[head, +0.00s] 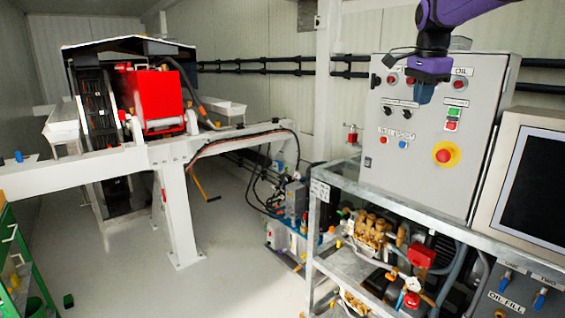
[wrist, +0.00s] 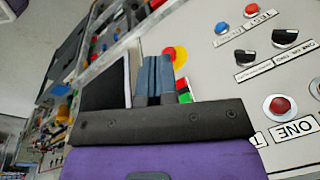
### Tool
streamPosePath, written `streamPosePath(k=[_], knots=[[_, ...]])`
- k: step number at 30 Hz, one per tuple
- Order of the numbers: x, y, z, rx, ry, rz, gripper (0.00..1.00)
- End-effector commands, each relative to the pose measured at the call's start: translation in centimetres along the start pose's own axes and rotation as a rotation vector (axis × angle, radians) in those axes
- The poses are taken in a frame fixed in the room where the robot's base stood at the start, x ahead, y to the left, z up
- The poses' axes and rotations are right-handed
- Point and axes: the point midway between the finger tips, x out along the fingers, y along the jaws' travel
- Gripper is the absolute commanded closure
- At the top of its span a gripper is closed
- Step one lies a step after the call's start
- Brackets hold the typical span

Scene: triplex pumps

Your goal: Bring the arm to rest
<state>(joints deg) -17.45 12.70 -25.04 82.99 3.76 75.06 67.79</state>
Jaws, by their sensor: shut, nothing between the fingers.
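My purple arm reaches in from the top right of the head view. My gripper (head: 425,92) points down in front of the upper part of the grey control panel (head: 407,165). In the wrist view my gripper (wrist: 153,62) shows as two blue-grey fingers side by side, shut and empty. The fingers partly cover the panel's green and red buttons and its yellow-ringed red emergency stop (head: 443,155) in that view. I cannot tell from these views how far the fingertips are from the panel face.
A monitor (head: 528,190) stands right of the panel. Below is a metal frame (head: 335,185) with brass pump parts (head: 375,230) and hoses. A white beam structure (head: 165,155) with a red machine (head: 155,95) stands left. The floor (head: 235,235) between them is mostly clear.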

Motion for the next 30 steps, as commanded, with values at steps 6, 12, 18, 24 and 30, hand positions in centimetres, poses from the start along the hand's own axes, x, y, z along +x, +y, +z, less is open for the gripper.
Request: streamPosePath(k=[6, 12, 18, 24, 30], knots=[[-1.9, 7.5, 1.0, -0.223, -0.046, -0.072, 1.00], [-2.6, 14.2, 3.2, -0.447, -0.049, -0.138, 1.00], [-2.3, 20.9, 6.1, -0.677, -0.014, -0.196, 1.00], [-0.7, 27.5, 9.3, -0.911, 0.052, -0.234, 1.00], [1.9, 33.4, 12.2, -1.128, 0.137, -0.244, 1.00]])
